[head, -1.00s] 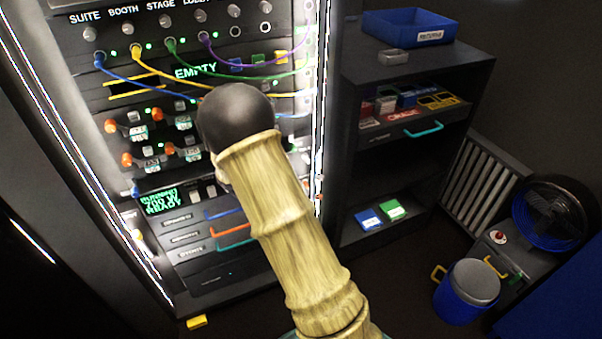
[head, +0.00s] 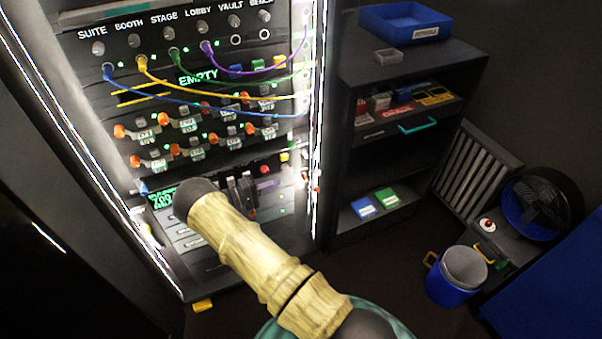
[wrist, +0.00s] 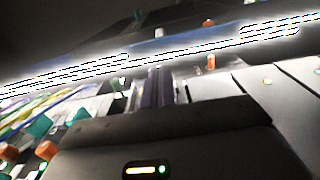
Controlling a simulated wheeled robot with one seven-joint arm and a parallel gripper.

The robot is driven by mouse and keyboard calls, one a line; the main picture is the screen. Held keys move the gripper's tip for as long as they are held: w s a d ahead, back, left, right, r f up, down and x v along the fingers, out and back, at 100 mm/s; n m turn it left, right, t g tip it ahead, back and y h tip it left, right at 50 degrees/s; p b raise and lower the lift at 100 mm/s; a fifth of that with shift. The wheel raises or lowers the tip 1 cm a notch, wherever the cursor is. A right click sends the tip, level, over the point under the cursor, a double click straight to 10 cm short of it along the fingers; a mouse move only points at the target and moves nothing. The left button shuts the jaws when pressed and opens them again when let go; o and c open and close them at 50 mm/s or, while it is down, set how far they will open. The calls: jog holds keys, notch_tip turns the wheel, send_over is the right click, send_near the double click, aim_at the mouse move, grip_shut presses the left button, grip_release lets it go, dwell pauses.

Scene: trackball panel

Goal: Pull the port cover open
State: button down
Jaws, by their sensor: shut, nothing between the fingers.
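My gripper (head: 242,194) is a dark shape beside the lower part of the lit rack (head: 82,75), partly hidden behind my pale banded arm. In the wrist view its two dark fingers (wrist: 157,88) stand close together, with nothing visible between them. They point toward the rack front. I cannot tell whether they touch it. I cannot pick out the port cover for certain in either view. My arm hides part of the lower panels, where a green text display (head: 163,198) shows.
Blue, yellow, green and purple cables (head: 262,68) loop across the rack's upper right. Orange knobs (head: 120,131) stick out below. A dark shelf unit (head: 350,150) stands close on the right, with a blue tray (head: 405,22) on top. A blue bucket (head: 448,288) stands on the floor.

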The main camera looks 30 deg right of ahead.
jog(key=shift+d, duration=0.1)
jog(key=d+p, duration=0.1)
jog(key=d, duration=0.9)
jog(key=shift+s, duration=0.15)
jog(key=shift+a, duration=0.15)
jog(key=shift+p, duration=0.35)
